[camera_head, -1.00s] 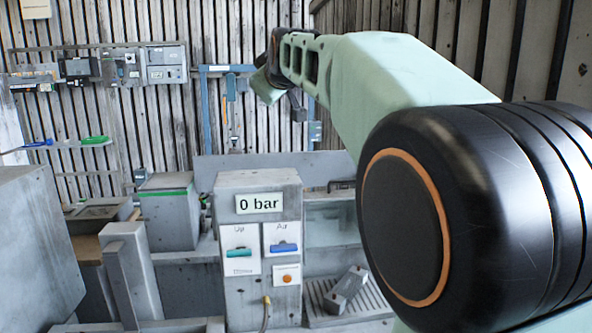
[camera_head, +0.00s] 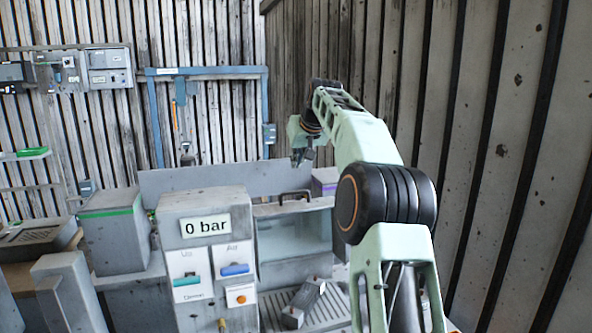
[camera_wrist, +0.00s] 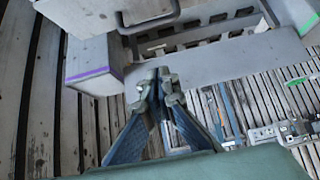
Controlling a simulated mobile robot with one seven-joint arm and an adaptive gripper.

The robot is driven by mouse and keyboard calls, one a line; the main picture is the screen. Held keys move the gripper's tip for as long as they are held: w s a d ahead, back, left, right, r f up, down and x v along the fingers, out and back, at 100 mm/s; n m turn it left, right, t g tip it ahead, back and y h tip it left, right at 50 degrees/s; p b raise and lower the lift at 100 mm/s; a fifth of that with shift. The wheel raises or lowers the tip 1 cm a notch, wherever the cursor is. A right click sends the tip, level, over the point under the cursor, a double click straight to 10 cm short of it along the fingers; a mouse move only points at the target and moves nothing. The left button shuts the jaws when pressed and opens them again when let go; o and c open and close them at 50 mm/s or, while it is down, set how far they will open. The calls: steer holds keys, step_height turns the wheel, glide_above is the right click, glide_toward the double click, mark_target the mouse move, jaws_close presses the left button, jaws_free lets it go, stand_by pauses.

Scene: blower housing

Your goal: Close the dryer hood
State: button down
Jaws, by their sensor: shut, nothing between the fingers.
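I cannot tell how far the hood is open. My gripper (camera_head: 301,158) is above and behind the handle, apart from it. In the wrist view my gripper (camera_wrist: 160,88) is shut and empty, and a bar handle (camera_wrist: 150,18) shows beyond it near the top edge.
The control box (camera_head: 205,230) stands left of the hood. A box with a purple stripe (camera_head: 325,180) stands behind the hood, close to my gripper; it also shows in the wrist view (camera_wrist: 92,70). A plank wall closes the right side. A green-striped box (camera_head: 112,235) is at left.

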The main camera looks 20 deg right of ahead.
steer(key=p, duration=0.2)
glide_above(293, 202)
steer(key=w, duration=0.2)
step_height(293, 202, down, 6)
steer(key=f, duration=0.1)
steer(key=shift+s+f+b, duration=0.1)
steer(key=shift+s+b, duration=0.35)
steer(key=shift+s, duration=0.55)
steer(key=shift+s+f, duration=0.4)
steer(key=shift+s, duration=0.35)
steer(key=shift+s+f+b, duration=0.15)
steer(key=shift+b, duration=0.45)
